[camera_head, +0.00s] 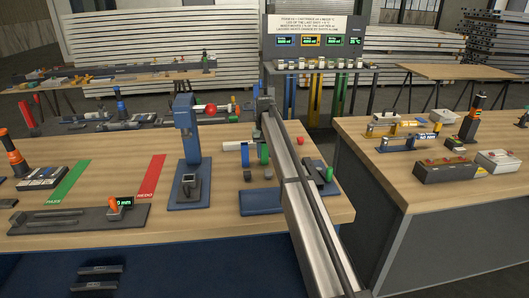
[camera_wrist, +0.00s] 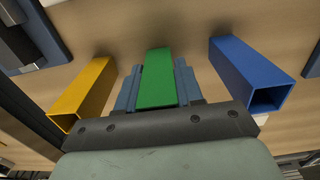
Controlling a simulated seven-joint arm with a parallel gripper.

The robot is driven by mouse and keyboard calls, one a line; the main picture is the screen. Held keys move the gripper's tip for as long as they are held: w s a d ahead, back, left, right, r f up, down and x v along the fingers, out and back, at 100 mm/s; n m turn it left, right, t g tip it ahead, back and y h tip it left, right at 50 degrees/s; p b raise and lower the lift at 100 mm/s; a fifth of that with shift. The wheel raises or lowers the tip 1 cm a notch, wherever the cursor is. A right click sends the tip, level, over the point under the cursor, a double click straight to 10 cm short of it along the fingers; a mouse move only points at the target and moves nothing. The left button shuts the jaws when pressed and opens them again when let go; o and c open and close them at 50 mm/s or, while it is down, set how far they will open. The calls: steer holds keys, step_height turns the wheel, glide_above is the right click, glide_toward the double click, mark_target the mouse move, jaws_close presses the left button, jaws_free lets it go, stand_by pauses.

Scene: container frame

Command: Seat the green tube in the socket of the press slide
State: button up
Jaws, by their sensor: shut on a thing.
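The green tube (camera_wrist: 157,78) is square and stands between the two blue-grey fingers of my gripper (camera_wrist: 158,85) in the wrist view. The gripper is shut on it, and its far end is over or on the wooden table; contact there cannot be told. In the head view I cannot make out the gripper or the tube clearly. The blue press (camera_head: 187,140) stands on the bench left of my arm, with a red ball handle. A small dark block (camera_head: 190,186), perhaps its slide, is on the press base; its socket is too small to make out.
In the wrist view a yellow tube (camera_wrist: 82,94) is left of the green one and a blue tube (camera_wrist: 250,75) right of it. A blue fixture (camera_head: 262,201) stands right of the press. A red strip (camera_head: 151,176) and a grey tray (camera_head: 77,219) lie left.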

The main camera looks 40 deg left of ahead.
steer(key=shift+f, duration=0.1)
steer(key=o, duration=1)
steer(key=shift+o, duration=0.2)
steer(key=r, duration=1.3)
steer(key=shift+w+d+r, duration=0.1)
steer(key=shift+w+r, duration=0.15)
steer(key=shift+r, duration=0.1)
